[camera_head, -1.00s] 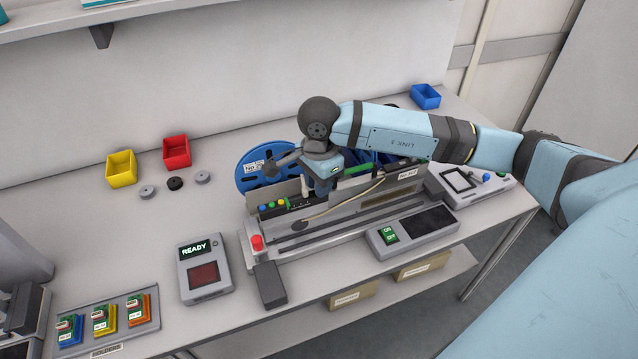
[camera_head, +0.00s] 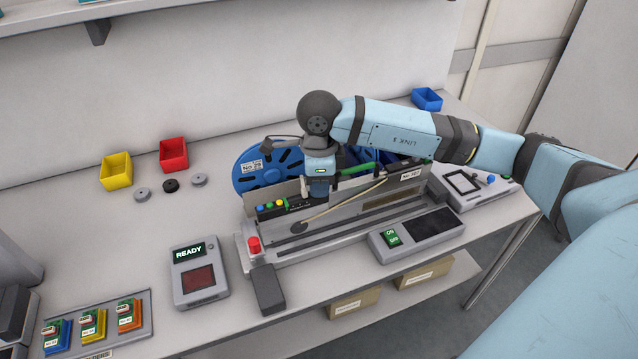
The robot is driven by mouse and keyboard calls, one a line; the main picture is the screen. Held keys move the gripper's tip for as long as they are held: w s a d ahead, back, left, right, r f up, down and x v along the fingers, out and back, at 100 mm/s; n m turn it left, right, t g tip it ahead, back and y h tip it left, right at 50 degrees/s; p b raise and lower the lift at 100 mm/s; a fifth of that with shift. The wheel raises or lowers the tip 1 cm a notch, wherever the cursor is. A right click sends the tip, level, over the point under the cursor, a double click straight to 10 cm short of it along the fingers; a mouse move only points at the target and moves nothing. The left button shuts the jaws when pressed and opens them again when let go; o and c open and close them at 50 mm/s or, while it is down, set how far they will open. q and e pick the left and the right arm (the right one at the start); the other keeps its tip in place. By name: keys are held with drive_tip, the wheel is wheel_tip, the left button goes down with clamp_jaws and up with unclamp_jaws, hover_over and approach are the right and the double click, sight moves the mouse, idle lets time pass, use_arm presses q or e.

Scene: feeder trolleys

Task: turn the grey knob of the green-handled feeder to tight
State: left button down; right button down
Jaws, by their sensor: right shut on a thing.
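My right arm reaches in from the right over the green-handled feeder, whose green handle (camera_head: 357,170) shows just right of the wrist. My right gripper (camera_head: 319,194) points down at the feeder's top, behind a row of coloured buttons (camera_head: 272,206). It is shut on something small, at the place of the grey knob. The knob itself is hidden by the gripper and wrist, so its setting cannot be seen. My left gripper is not in view.
A blue reel (camera_head: 262,172) stands behind the feeder at left. A red button (camera_head: 254,244), a READY box (camera_head: 199,274) and an ON switch box (camera_head: 418,234) stand around the feeder. Yellow (camera_head: 117,171) and red (camera_head: 173,154) bins sit farther back.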

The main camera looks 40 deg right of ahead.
idle(0.4)
drive_tip(key=c, duration=1)
unclamp_jaws()
wheel_tip(320, 180, up, 14)
drive_tip(key=shift+f, duration=0.1)
